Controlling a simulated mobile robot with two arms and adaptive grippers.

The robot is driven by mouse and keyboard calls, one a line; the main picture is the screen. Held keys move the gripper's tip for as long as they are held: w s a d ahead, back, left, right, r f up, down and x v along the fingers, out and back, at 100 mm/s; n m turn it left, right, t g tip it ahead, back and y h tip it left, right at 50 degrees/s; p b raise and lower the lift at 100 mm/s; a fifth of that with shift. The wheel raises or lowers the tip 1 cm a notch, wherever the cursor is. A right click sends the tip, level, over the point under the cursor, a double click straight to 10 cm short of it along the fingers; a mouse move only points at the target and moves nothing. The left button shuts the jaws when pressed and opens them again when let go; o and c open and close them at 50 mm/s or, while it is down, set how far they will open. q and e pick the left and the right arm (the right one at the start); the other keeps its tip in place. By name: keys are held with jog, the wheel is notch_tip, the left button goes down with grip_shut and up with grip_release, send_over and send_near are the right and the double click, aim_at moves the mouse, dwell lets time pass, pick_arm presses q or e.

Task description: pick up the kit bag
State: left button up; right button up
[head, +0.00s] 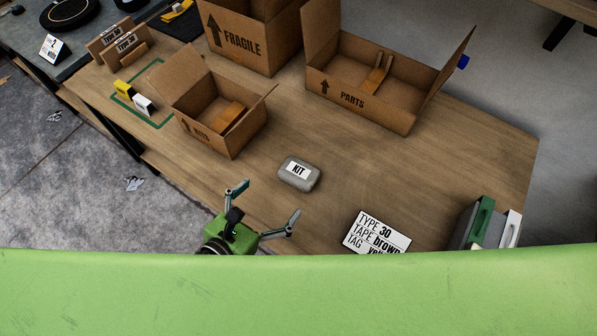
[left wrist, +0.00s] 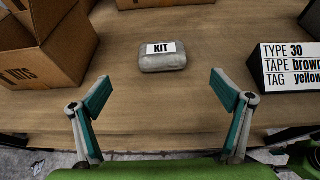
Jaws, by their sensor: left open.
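The kit bag (head: 299,174) is a small grey rounded pouch with a white "KIT" label, lying on the wooden table near its middle. It also shows in the left wrist view (left wrist: 163,62), ahead of the fingers. My left gripper (head: 265,206) is open and empty at the table's near edge, with its two fingers spread apart. In the left wrist view the fingers (left wrist: 160,95) stand either side of the bag's line, short of it and not touching it.
An open carton marked "KITS" (head: 204,138) stands left of the bag. A "PARTS" carton (head: 400,110) and a "FRAGILE" carton (head: 237,52) stand behind. A sign (head: 376,235) reading "TYPE 30" is at the right. The table around the bag is clear.

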aim_at(295, 174)
pick_arm(q)
jog(key=x, duration=0.7)
jog(key=shift+w, duration=0.25)
jog(key=shift+x, duration=3.15)
jog(key=shift+s+d, duration=0.15)
jog(key=shift+s, duration=0.05)
jog(key=shift+c, duration=0.2)
jog(key=c, duration=1.3)
